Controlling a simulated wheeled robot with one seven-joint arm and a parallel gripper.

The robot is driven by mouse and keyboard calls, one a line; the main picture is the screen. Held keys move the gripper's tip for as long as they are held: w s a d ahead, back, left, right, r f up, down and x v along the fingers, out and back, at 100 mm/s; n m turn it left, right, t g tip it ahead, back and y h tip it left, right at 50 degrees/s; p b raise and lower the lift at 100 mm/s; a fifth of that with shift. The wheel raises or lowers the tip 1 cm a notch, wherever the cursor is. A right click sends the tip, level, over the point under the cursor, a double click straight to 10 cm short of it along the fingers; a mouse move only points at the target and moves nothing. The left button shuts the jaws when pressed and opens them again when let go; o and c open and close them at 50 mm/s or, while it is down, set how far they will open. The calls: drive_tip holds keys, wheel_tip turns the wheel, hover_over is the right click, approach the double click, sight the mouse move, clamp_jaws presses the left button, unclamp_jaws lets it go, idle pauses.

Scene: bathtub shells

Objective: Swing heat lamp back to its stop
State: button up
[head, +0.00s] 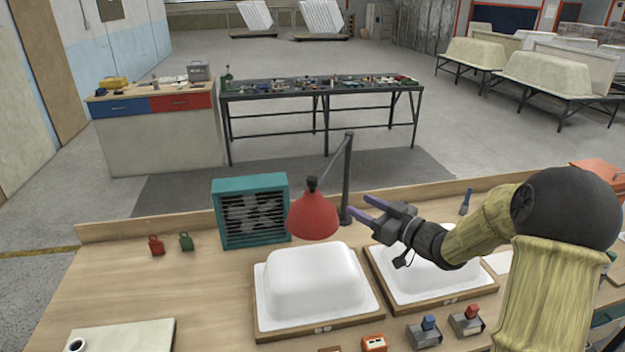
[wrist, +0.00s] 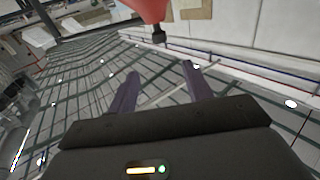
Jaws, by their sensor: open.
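The heat lamp (head: 314,212) has a red cone shade with a dark cap. It hangs from an arm on a dark upright post (head: 347,180) at the back of the bench. The shade is above the left white tub shell (head: 318,278). My gripper (head: 362,207) is open and empty, with its purple fingers pointing left, right of the shade and close to the post in the picture. In the wrist view part of the red shade (wrist: 145,8) and its dark knob show above and between the fingertips, apart from them. I cannot make out the stop.
A second white shell (head: 425,285) on a wooden base lies under my arm. A teal fan heater (head: 250,210) stands left of the lamp.

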sight(317, 182)
drive_tip(key=p+x, duration=0.6)
drive_tip(key=x, duration=1)
drive_tip(key=shift+w+a+r, duration=0.1)
drive_tip(key=shift+w+a, duration=0.4)
drive_tip(key=shift+a, duration=0.05)
clamp_jaws()
